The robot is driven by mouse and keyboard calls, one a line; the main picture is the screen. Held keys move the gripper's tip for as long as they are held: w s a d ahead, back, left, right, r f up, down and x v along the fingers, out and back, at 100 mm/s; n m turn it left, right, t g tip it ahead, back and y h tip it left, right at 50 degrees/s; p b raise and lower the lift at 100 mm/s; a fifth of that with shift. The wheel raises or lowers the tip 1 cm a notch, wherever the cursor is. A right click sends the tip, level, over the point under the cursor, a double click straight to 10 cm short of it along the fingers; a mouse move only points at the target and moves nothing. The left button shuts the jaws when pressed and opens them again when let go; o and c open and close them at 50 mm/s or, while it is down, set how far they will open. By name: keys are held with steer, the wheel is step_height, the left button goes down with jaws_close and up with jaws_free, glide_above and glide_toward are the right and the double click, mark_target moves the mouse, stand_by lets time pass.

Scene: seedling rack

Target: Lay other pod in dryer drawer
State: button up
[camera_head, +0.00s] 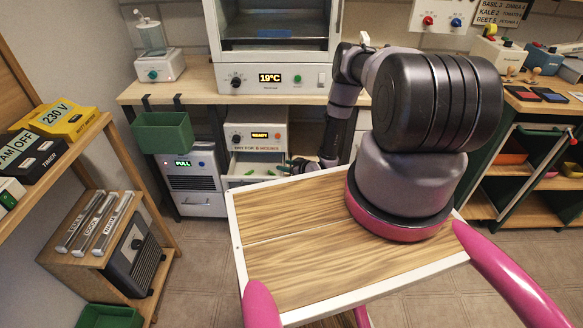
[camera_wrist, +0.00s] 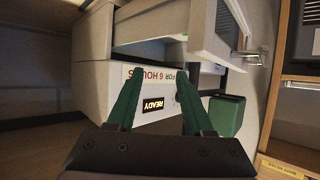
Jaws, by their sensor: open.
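The dryer (camera_head: 263,137) is a pale box under the bench with a lit READY display (camera_wrist: 153,104). Its drawer (camera_head: 236,165) is pulled out below the display. Small green pieces (camera_head: 250,172), which look like pods, lie in the drawer; I cannot make out each one. My gripper (camera_head: 297,166) is at the right side of the drawer. In the wrist view my gripper (camera_wrist: 158,74) has its green fingers apart, with nothing between them, and faces the dryer front.
A green bin (camera_head: 163,132) hangs from the bench edge, left of the dryer. A grey unit reading FULL (camera_head: 192,180) stands below it. A cabinet reading 19°C (camera_head: 272,78) is on the bench above. My wood-topped base lies in front of the drawer.

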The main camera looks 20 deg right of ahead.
steer(key=v, duration=0.4)
steer(key=shift+s+r, duration=0.1)
steer(key=shift+s, duration=0.1)
steer(key=shift+d, duration=0.1)
